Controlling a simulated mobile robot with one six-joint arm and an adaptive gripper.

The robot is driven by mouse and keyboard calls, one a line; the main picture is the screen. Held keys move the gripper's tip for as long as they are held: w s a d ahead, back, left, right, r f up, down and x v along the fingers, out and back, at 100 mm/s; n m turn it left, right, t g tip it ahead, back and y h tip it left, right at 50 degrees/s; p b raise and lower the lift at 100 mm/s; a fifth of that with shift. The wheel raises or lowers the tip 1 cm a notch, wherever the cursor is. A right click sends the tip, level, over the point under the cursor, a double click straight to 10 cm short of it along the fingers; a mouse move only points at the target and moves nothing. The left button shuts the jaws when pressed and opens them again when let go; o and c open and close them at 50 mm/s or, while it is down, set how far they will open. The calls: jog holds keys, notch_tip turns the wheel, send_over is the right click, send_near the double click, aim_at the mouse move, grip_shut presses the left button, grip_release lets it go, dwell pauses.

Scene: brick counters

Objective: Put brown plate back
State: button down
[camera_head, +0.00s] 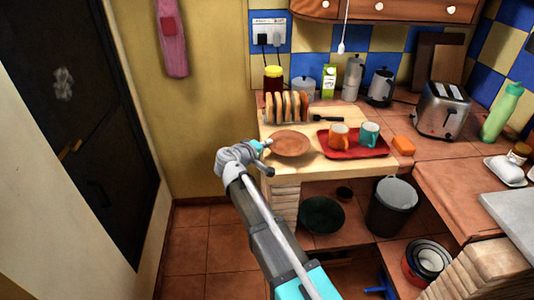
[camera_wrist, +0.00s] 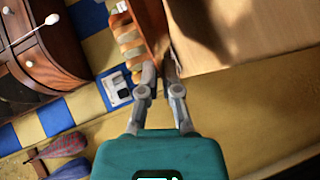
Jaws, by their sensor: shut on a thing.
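The brown plate (camera_head: 291,143) is at the left front part of the pale wooden board (camera_head: 268,171), with a shadow below it. It looks level and slightly above the board. My gripper (camera_head: 266,146) is at the plate's left edge. In the wrist view the fingertips (camera_wrist: 159,72) are closed on the rim of the plate (camera_wrist: 152,25), which shows nearly edge-on. The plate's far side is cut off by the top of that view.
A toast rack (camera_head: 287,106) stands behind the plate. A red tray (camera_head: 352,151) with an orange mug (camera_head: 339,135) and a teal mug (camera_head: 369,133) is to its right. A toaster (camera_head: 443,109) stands farther right. Shelves with bowls and a bucket (camera_head: 391,207) are below.

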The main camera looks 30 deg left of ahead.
jog(key=shift+f+b, duration=0.9)
jog(key=shift+f, duration=0.25)
jog(key=shift+f, duration=0.2)
jog(key=c, duration=1.1)
grip_release()
jog(key=shift+r, duration=0.2)
jog(key=shift+s+r, duration=0.1)
jog(key=shift+s, duration=0.1)
jog(key=p+v, duration=0.3)
jog(key=v, duration=0.8)
jog(key=shift+s, duration=0.35)
jog(key=shift+s, duration=0.1)
